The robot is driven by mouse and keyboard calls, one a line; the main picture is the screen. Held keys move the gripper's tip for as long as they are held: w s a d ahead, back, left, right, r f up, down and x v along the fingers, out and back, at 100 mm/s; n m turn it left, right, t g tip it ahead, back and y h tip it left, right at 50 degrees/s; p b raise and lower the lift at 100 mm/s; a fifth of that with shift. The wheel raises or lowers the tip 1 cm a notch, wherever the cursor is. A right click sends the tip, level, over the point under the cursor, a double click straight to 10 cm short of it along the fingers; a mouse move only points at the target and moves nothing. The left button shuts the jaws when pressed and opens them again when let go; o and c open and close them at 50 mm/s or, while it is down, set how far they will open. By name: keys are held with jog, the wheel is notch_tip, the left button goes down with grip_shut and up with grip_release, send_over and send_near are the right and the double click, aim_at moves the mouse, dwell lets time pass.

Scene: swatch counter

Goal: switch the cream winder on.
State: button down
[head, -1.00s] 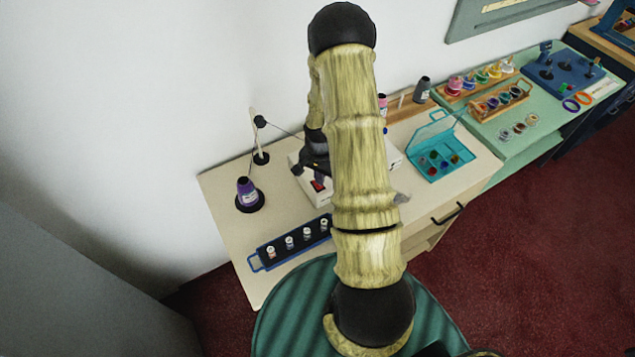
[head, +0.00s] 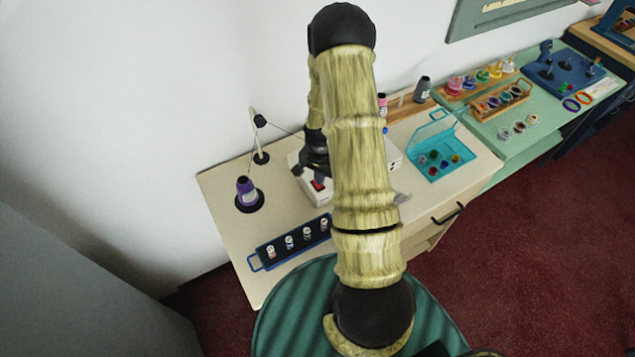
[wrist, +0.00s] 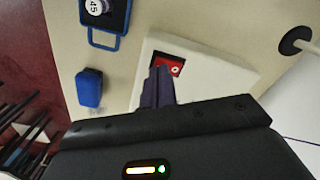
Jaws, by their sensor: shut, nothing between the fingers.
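The cream winder (head: 312,194) stands on the counter, much of it hidden behind my arm in the head view. Its near corner (wrist: 205,62) fills the middle of the wrist view. A red rocker switch (head: 318,185) sits in a dark recess on its top; in the wrist view the switch (wrist: 174,67) shows a pale mark. My gripper (head: 320,177) is just above the switch, fingers shut and empty. In the wrist view the closed fingertips (wrist: 160,73) overlap the switch's left side. I cannot tell if they touch it, or which way it is rocked.
A purple thread cone (head: 247,192) and a thread post (head: 259,138) stand left of the winder. A blue-handled tray of spools (head: 262,262) lies in front. An open teal case (head: 433,174) is to the right. A small blue object (wrist: 89,88) lies near the winder.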

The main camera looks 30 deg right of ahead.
jog(key=shift+f+b, duration=0.5)
jog(key=shift+f, duration=0.2)
dwell(0.5)
jog(key=shift+r, duration=0.15)
jog(key=shift+r+p, duration=2.35)
jog(key=shift+r, duration=1)
jog(key=s+a+r+n+t+b, duration=0.2)
jog(key=s+a+r+n+b, duration=0.6)
jog(key=s+a+r+n, duration=0.3)
notch_tip(320, 180, up, 3)
jog(key=s+a, duration=0.1)
jog(key=a, duration=0.1)
jog(key=shift+s+a+n+t, duration=0.25)
jog(key=shift+a+n+t, duration=0.05)
